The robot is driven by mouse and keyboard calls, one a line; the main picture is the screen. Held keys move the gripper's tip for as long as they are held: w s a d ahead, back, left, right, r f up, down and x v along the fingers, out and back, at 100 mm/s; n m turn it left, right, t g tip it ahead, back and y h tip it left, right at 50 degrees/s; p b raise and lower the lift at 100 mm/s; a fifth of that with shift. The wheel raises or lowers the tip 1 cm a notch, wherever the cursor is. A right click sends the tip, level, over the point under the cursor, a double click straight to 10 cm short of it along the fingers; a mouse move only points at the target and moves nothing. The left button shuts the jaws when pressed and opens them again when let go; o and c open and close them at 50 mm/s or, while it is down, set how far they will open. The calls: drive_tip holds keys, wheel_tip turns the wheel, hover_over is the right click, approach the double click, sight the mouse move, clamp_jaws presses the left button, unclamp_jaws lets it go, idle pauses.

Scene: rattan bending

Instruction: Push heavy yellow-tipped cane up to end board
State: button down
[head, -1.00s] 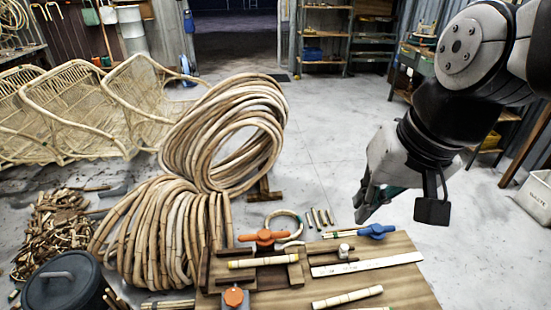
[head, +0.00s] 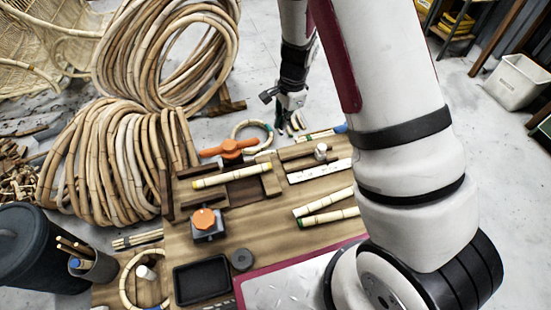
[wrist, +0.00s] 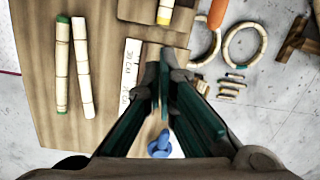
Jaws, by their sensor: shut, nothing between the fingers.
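Only that end shows in the wrist view (wrist: 164,14), at the top edge. A dark upright board (head: 167,193) stands left of the cane, apart from its left end; I cannot tell for certain which board is the end board. My gripper (head: 289,128) is beyond the bench's far right part, up and right of the cane and not touching it. Its fingers (wrist: 164,78) are shut and empty.
Two loose canes (head: 325,206) lie at the right of the bench, one green-tipped. An orange-handled clamp (head: 230,149) stands just behind the yellow-tipped cane, another orange knob (head: 205,222) in front. A white ruler (head: 318,171) and a blue handle (wrist: 158,146) are near my gripper.

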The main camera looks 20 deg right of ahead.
sight(256, 169)
drive_tip(key=d+f+b, duration=0.1)
drive_tip(key=f, duration=0.6)
drive_tip(key=d+f+m+b, duration=0.1)
drive_tip(key=f+b, duration=0.1)
drive_tip(key=f, duration=0.6)
drive_tip(key=d+f+m+h+b, duration=0.1)
drive_tip(key=f+b, duration=0.1)
drive_tip(key=f, duration=0.5)
drive_tip(key=shift+w+d+f+g, duration=0.1)
drive_tip(key=shift+w+f+g, duration=0.1)
drive_tip(key=shift+w+g, duration=0.15)
drive_tip(key=shift+w+a+r+b, duration=0.15)
drive_tip(key=shift+a+b, duration=0.15)
drive_tip(key=shift+a, duration=1.7)
drive_tip(key=a+p, duration=0.1)
drive_tip(key=a, duration=0.7)
drive_tip(key=shift+a+p, duration=0.25)
drive_tip(key=shift+p, duration=0.1)
